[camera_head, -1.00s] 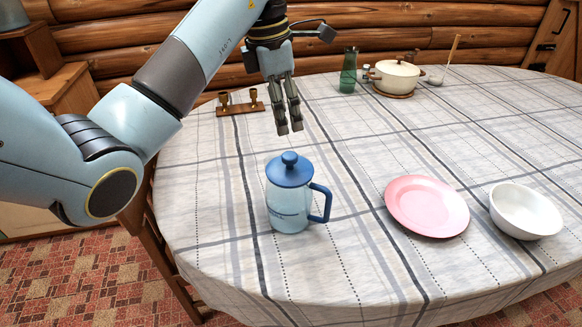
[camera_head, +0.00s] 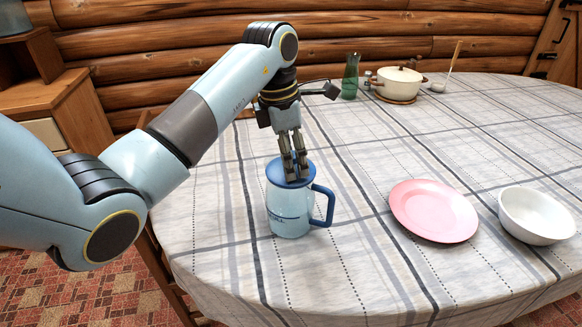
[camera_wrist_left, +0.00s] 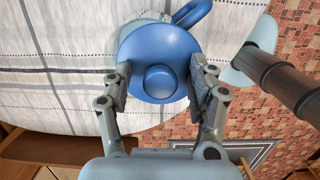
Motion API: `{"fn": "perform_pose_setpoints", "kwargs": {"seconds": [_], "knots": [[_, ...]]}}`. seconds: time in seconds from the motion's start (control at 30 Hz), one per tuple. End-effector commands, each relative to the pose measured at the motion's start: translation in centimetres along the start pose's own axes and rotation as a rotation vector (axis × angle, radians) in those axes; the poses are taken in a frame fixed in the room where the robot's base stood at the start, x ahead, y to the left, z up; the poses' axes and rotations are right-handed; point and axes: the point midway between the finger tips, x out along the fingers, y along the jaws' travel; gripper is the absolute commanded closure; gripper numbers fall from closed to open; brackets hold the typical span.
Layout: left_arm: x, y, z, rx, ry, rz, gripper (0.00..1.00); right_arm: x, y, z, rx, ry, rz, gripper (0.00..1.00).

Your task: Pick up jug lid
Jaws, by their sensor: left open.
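The jug lid (camera_head: 279,176) is blue and round and sits on top of the pale blue jug (camera_head: 290,212), whose blue handle points right. The jug stands upright on the table. My left gripper (camera_head: 296,178) points down right at the lid and hides its knob in the head view. In the left wrist view the lid (camera_wrist_left: 150,45) and its round knob (camera_wrist_left: 159,81) show, with the knob between the two open fingers of the left gripper (camera_wrist_left: 160,90). A gap shows on each side of the knob. My right gripper is not in view.
A pink plate (camera_head: 434,211) and a white bowl (camera_head: 537,216) stand to the right of the jug. A green carafe (camera_head: 350,78) and a cream pot (camera_head: 398,85) stand at the back. The tablecloth (camera_head: 370,275) in front is clear.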

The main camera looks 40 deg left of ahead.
Motion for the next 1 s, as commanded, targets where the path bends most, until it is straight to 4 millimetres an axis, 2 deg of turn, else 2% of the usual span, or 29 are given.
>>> {"fn": "perform_pose_setpoints", "kwargs": {"seconds": [0.1, 0.5, 0.63, 0.67, 1.0], "knots": [[0.0, -0.01, -0.01, 0.0, 0.0, 0.0, 0.43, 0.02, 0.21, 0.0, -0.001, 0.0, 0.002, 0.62], [0.04, -0.02, -0.05, -0.001, 0.001, -0.001, 0.95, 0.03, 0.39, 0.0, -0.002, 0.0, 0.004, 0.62], [0.07, -0.04, -0.08, -0.001, 0.002, -0.002, 0.95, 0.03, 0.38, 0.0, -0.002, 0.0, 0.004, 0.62], [0.08, -0.05, -0.08, -0.001, 0.002, -0.002, 0.99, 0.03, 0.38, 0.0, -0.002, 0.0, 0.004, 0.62], [-0.61, 0.41, -0.32, -0.003, 0.003, -0.001, 0.99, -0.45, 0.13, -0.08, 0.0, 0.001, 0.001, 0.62]]}}
